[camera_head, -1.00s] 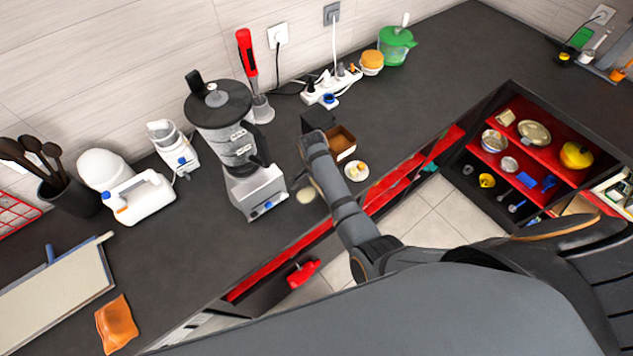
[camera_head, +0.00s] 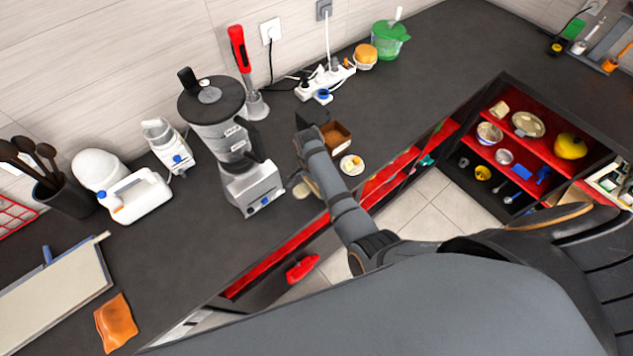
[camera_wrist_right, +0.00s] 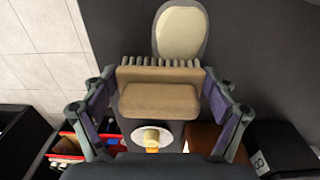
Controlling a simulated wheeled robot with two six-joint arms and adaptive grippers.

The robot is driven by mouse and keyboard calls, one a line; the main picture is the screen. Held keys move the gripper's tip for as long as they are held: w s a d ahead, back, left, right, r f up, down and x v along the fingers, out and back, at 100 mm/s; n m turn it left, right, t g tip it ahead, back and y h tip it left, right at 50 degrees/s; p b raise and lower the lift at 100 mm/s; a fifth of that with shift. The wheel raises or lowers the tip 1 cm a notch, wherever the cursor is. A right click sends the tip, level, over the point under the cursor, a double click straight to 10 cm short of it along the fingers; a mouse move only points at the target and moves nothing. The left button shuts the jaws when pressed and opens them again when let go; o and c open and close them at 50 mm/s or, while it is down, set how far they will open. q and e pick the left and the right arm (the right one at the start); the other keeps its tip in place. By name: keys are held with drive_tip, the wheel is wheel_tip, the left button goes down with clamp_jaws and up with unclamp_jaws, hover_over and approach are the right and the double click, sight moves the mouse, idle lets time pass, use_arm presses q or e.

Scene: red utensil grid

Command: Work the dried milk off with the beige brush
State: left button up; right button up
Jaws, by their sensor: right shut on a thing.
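The beige brush (camera_wrist_right: 160,98) is held between the two fingers of my right gripper (camera_wrist_right: 158,90), with its bristles toward the top of the right wrist view. The dried milk is a pale cream, rounded patch (camera_wrist_right: 180,32) on the dark counter, just beyond the bristles. I cannot tell whether the bristles touch it. In the head view the patch (camera_head: 300,191) shows beside my right gripper (camera_head: 311,185), which is mostly hidden by my forearm. My left gripper is not in view.
A small white plate (camera_head: 357,160) with a yellowish item and a brown open box (camera_head: 334,133) stand close by. A blender (camera_head: 247,189) stands left of the patch. A power strip (camera_head: 318,85) lies behind. The counter's front edge and open red drawers are near.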

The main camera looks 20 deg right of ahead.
drive_tip(key=shift+y, duration=0.4)
drive_tip(key=a, duration=0.4)
drive_tip(key=shift+w+a+r, duration=0.1)
drive_tip(key=shift+w+r, duration=0.05)
drive_tip(key=shift+r, duration=0.2)
drive_tip(key=shift+w, duration=0.1)
drive_tip(key=shift+w+d+r, duration=0.1)
drive_tip(key=shift+w+d, duration=0.15)
drive_tip(key=shift+d, duration=0.4)
drive_tip(key=shift+w+d, duration=0.65)
drive_tip(key=shift+d, duration=0.4)
